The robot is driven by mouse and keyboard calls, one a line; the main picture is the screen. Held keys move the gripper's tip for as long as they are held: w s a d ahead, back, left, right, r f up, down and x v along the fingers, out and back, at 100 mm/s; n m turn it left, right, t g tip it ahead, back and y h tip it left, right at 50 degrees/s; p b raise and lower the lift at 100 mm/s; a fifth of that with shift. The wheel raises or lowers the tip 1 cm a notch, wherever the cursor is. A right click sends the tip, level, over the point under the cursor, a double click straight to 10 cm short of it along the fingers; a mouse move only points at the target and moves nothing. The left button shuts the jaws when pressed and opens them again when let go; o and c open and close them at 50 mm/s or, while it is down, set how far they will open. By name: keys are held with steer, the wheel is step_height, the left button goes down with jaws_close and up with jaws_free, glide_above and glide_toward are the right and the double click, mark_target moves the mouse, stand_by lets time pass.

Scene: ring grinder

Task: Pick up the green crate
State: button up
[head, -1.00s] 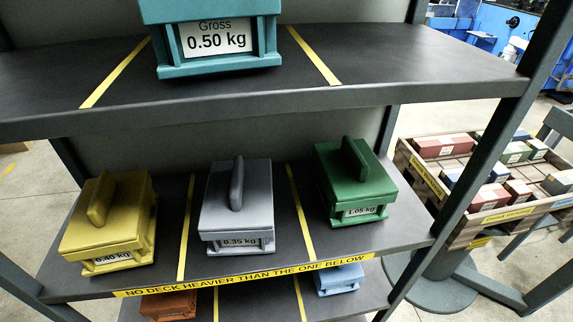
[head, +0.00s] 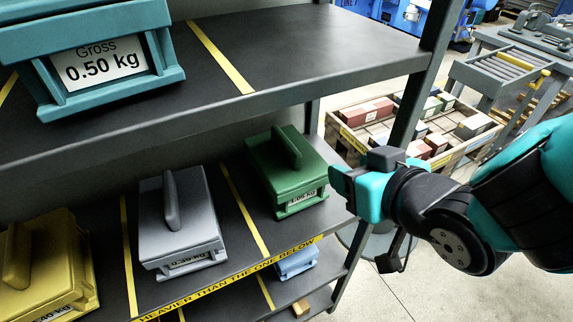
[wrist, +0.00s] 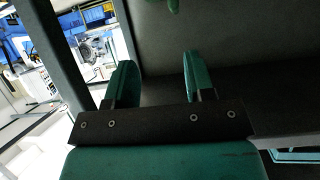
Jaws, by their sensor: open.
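The green crate (head: 275,183), with an upright handle on top and a 1.05 kg label, sits on the middle deck at its right end. My gripper (head: 338,183) is just right of the crate in the head view, near the shelf's right post. I cannot tell the exact gap between them. In the wrist view my gripper (wrist: 157,75) is open, its two green fingers apart with nothing between them. A small green piece (wrist: 173,5) shows at the top edge there, perhaps part of the crate.
A grey crate (head: 182,225) stands left of the green one, past a yellow line. A yellow crate (head: 45,270) stands further left. A teal 0.50 kg crate (head: 95,55) is on the upper deck (head: 310,50). A blue crate (head: 297,262) sits below. The shelf post (head: 415,95) is close to my arm.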

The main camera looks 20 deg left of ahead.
steer(key=a, duration=0.1)
steer(key=y+p, duration=0.1)
steer(key=p, duration=0.2)
glide_toward(288, 142)
steer(key=shift+w+a+f+n, duration=0.2)
steer(key=shift+w+a+f, duration=0.2)
steer(key=shift+w+a, duration=0.15)
steer(key=shift+w+a+f+n, duration=0.2)
steer(key=shift+w+a+f, duration=0.2)
steer(key=shift+w+a, duration=0.15)
steer(key=shift+p+x, duration=1.35)
steer(key=shift+x, duration=1.5)
steer(key=shift+s+a, duration=0.1)
steer(key=shift+s, duration=0.05)
jaws_close()
steer(key=shift+r, duration=0.1)
